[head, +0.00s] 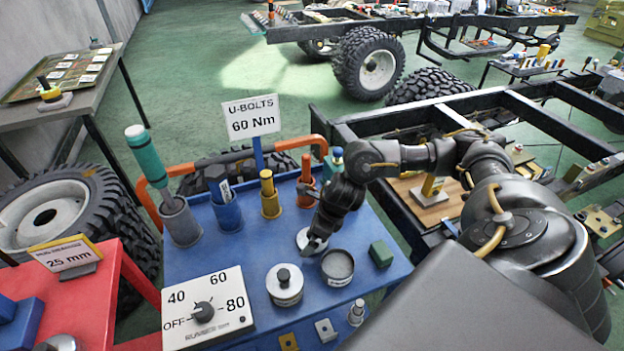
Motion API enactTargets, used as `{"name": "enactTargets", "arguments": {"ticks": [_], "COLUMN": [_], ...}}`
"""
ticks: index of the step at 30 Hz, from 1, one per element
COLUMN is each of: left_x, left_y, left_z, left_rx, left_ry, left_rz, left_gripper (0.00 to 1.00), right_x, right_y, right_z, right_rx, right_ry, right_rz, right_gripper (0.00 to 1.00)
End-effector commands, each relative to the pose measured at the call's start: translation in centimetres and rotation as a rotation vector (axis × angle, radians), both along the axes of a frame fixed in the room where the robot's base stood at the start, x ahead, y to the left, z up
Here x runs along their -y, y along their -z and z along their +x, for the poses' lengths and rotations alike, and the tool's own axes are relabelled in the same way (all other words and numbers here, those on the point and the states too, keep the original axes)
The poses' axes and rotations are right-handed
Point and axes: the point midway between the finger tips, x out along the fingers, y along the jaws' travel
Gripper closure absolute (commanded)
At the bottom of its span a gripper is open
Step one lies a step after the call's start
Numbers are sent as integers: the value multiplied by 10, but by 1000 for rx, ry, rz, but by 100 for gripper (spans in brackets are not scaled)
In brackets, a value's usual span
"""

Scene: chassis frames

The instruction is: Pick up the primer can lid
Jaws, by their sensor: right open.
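A pale round disc, which looks like the primer can lid (302,239), lies on the blue cart top (235,255). My right gripper (316,236) is over it, pointing down, and hides its middle and right part. The gripper is open; whether its fingers touch the lid I cannot tell. Just in front of it stands an open round can (338,266) with dark grey contents. To its left is a similar can (285,285) with a black knob on top. My left gripper is out of view.
A heater-like dial box (207,308) stands at the cart's front left, a green block (381,253) at the right. Blue, yellow and orange holders (270,196) line the back, before an orange handle rail and the U-BOLTS sign (251,116). A chassis frame is right.

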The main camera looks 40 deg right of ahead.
Motion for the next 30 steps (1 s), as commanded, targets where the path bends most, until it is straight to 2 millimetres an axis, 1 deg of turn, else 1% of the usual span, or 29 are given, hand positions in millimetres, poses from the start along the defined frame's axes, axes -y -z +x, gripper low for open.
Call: {"name": "enactTargets", "arguments": {"ticks": [1, 3, 10, 11, 18, 21, 30], "left_x": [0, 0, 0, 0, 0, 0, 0], "left_y": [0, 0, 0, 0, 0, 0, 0], "left_z": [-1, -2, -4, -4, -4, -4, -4], "left_rx": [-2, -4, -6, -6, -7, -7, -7], "left_ry": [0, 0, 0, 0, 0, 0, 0], "left_rz": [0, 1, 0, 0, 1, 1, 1], "left_gripper": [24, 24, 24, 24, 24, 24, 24], "right_x": [-1, -2, -2, -2, -2, -2, -2], "right_y": [5, 8, 10, 10, 9, 9, 6], "right_z": [1, 2, 3, 3, 3, 3, 3], "right_rx": [-2, 0, 1, 1, 1, 1, 2], "right_ry": [0, 0, -1, -1, -1, -1, -1], "right_rz": [0, -1, -1, -1, -1, -1, 0], "right_gripper": [0, 0, 0, 3, 34, 44, 45]}}
